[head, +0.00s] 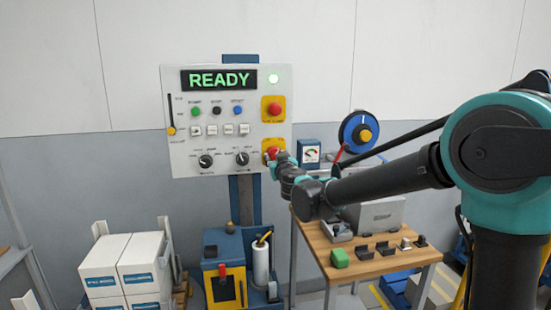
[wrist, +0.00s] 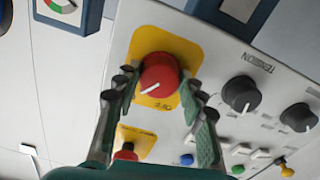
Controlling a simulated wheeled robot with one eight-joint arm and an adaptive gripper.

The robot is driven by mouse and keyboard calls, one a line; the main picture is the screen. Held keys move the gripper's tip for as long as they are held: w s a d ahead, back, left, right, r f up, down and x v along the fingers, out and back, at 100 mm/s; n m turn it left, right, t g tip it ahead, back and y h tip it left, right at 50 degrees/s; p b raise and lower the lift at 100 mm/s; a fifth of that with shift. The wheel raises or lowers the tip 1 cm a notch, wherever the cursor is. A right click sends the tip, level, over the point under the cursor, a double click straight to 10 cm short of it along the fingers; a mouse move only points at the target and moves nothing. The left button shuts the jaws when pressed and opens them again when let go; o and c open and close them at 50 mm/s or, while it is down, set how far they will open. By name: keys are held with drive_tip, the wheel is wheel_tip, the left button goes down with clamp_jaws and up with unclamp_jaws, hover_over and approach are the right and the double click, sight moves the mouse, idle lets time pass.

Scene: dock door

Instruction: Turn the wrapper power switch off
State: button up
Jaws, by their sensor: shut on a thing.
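The power switch is a red rotary knob (wrist: 160,72) with a white pointer line, on a yellow plate (wrist: 181,45) of the control panel (head: 225,160). In the wrist view the line points toward the lower left. My gripper (wrist: 158,80) is shut on the knob, one finger on each side. In the head view my gripper (head: 281,160) is at the panel's lower right corner and partly hides the red knob (head: 271,152). The display (head: 219,79) reads READY in green, and a lamp (head: 273,79) beside it glows pale green.
A red mushroom button (head: 273,109) on yellow sits above the knob. Black dials (head: 242,159), small buttons and a slider (head: 171,130) fill the panel. A gauge box (head: 311,155) is just right. A wooden table (head: 375,262) with small parts stands below; white boxes (head: 125,262) stand lower left.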

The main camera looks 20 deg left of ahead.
drive_tip(key=shift+r+n, duration=0.1)
drive_tip(key=shift+n, duration=8.2)
drive_tip(key=o, duration=1.2)
drive_tip(key=shift+s+d, duration=0.1)
drive_tip(key=v, duration=1.1)
drive_tip(key=shift+s+d, duration=0.15)
drive_tip(key=shift+s, duration=0.2)
